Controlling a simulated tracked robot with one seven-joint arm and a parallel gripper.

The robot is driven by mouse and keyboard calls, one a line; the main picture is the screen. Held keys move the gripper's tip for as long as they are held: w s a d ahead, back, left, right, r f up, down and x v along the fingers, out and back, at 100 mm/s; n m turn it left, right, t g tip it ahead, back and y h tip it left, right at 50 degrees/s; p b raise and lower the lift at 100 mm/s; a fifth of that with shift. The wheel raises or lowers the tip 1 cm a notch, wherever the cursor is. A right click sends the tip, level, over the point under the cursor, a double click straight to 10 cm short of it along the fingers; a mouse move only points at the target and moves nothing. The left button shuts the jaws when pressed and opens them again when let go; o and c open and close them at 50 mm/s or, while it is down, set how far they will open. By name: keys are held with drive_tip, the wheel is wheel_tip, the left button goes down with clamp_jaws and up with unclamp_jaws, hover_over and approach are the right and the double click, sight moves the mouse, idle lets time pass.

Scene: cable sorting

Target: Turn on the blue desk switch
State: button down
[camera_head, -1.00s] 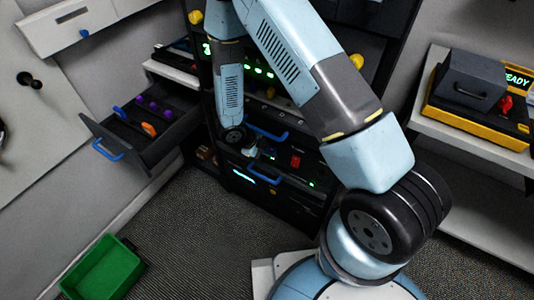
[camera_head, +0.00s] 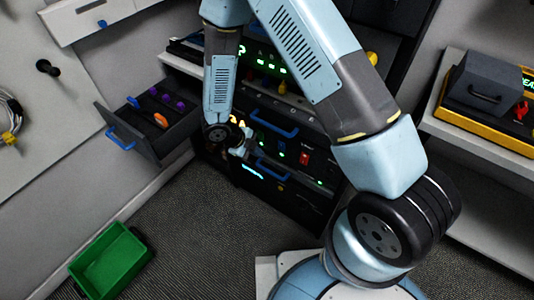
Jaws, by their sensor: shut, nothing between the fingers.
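A small blue knob (camera_head: 102,23) shows on the front of the white unit (camera_head: 90,16) at the upper left; I cannot tell if it is the blue desk switch. My gripper (camera_head: 243,150) hangs at the end of my arm, in front of the dark rack (camera_head: 300,196). It is small and partly hidden by my wrist. It is shut, with nothing seen in it. It is near the rack's blue handles, and I cannot tell if it touches the rack. The knob is well to its upper left.
An open dark drawer (camera_head: 150,145) with a blue handle holds purple, orange and blue items, left of my wrist. A green bin (camera_head: 112,262) stands on the floor at lower left. A white shelf (camera_head: 480,141) bears a yellow and black device (camera_head: 478,121) at right. The carpet between is clear.

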drive_tip(key=shift+s+v, duration=0.1)
drive_tip(key=shift+v, duration=0.7)
drive_tip(key=shift+s+v, duration=0.15)
drive_tip(key=shift+v, duration=0.65)
drive_tip(key=shift+a+f, duration=0.15)
drive_tip(key=shift+f, duration=0.05)
